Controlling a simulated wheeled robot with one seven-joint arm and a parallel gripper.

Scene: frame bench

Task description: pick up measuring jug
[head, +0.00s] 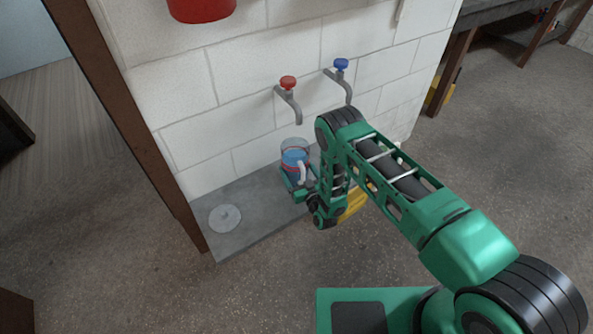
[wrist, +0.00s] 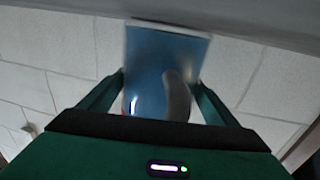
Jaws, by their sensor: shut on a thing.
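The measuring jug (head: 294,158) is clear, with blue liquid inside and a pale handle. It looks upright in the head view, under the tap with the red knob. My gripper (head: 293,181) is shut on the jug, with a finger on either side of it. In the wrist view the jug (wrist: 165,70) fills the space between the fingers of my gripper (wrist: 160,95), its handle facing the camera. Whether the jug's base touches the ledge is hidden by my gripper.
A grey ledge (head: 250,208) runs along the white block wall, with a round grey disc (head: 225,218) at its left. A red-knobbed tap (head: 289,95) and a blue-knobbed tap (head: 341,75) stick out above. A yellow object (head: 354,205) is partly behind my arm. A red object (head: 201,8) hangs at top left.

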